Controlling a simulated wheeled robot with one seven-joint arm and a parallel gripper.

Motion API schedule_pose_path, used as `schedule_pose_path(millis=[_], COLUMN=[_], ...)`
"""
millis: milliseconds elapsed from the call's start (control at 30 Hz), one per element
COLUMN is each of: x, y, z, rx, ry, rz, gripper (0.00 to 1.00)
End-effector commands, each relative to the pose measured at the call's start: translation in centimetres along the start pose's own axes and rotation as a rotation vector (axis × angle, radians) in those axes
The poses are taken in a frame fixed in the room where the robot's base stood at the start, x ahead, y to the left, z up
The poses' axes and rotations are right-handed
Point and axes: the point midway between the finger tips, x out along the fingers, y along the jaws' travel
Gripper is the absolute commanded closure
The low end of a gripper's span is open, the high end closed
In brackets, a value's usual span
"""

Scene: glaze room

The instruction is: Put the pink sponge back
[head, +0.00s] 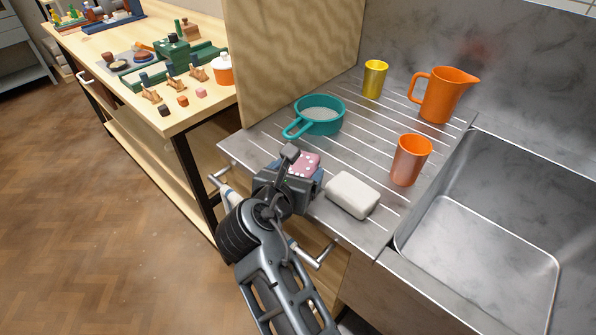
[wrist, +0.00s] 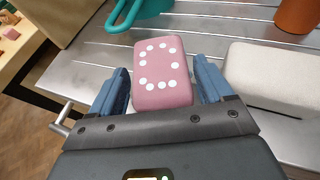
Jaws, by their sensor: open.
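The pink sponge (wrist: 160,75) has a ring of white dots on top and lies on the steel drainboard. In the head view the pink sponge (head: 304,163) is partly hidden by my gripper. My gripper (wrist: 163,88) is open, with one blue finger on each side of the sponge; I cannot tell whether either finger touches it. In the head view my gripper (head: 300,172) is at the front of the drainboard.
A white block (head: 352,194) lies just right of the sponge. A teal strainer (head: 319,115), yellow cup (head: 375,79), orange pitcher (head: 442,95) and orange cup (head: 410,160) stand behind. The sink (head: 490,235) is at right, a wooden panel (head: 290,55) at left.

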Motion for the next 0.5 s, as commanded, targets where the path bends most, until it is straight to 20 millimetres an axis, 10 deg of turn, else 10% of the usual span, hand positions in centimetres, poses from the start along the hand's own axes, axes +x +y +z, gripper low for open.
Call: schedule_pose_path(millis=[500], x=[-9.5], y=[0.0], z=[0.0], rx=[0.0], ry=[-0.001], rz=[0.001], gripper=[0.2])
